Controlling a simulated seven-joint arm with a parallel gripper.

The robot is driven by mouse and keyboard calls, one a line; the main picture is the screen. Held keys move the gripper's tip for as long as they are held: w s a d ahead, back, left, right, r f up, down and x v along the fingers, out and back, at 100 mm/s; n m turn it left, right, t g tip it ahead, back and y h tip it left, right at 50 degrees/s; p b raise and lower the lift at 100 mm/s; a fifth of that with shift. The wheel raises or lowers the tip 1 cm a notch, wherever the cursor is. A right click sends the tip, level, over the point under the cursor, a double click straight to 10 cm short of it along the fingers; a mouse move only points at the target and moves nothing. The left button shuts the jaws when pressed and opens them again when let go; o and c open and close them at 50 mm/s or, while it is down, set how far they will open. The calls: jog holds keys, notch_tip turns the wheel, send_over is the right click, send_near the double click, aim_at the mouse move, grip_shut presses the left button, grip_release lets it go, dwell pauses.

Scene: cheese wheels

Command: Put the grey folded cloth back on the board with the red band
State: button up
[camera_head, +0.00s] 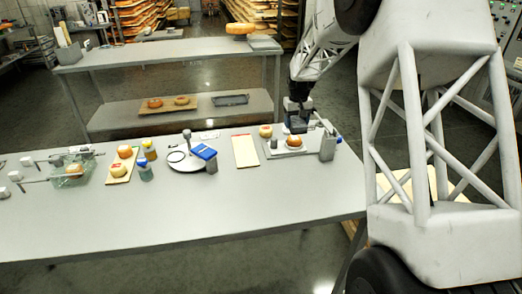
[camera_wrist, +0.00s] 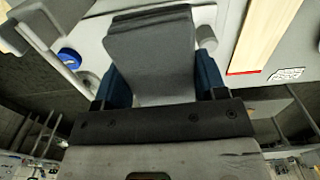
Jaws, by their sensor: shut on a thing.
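My gripper (camera_head: 298,116) is shut on the grey folded cloth (camera_wrist: 150,45), which sits between the two blue fingers (camera_wrist: 160,82) in the wrist view. In the head view the gripper is over the far right part of the table, by the grey tray, and the cloth is hard to make out there. The pale board with the red band (camera_head: 245,152) lies left of my gripper, with its red band at the far end. It also shows at the right of the wrist view (camera_wrist: 268,30), apart from the cloth. No cloth shows on the board's visible surface.
A round white stand (camera_head: 180,165) with a blue item (camera_head: 203,151) is left of the board.

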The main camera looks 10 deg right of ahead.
jog(key=s+a+f+n, duration=0.1)
jog(key=s+a+f, duration=0.1)
jog(key=s+a, duration=0.3)
jog(key=s+a+f+n, duration=0.2)
jog(key=s+a, duration=0.3)
jog(key=a, duration=0.2)
jog(key=s+a+f+n, duration=0.1)
jog(key=s+a+f, duration=0.2)
jog(key=a, duration=0.3)
jog(key=shift+s+a, duration=0.2)
jog(key=shift+s, duration=0.7)
send_over(247, 157)
jog(key=shift+a+f, duration=0.1)
jog(key=shift+f, duration=0.7)
jog(key=shift+f, duration=1.75)
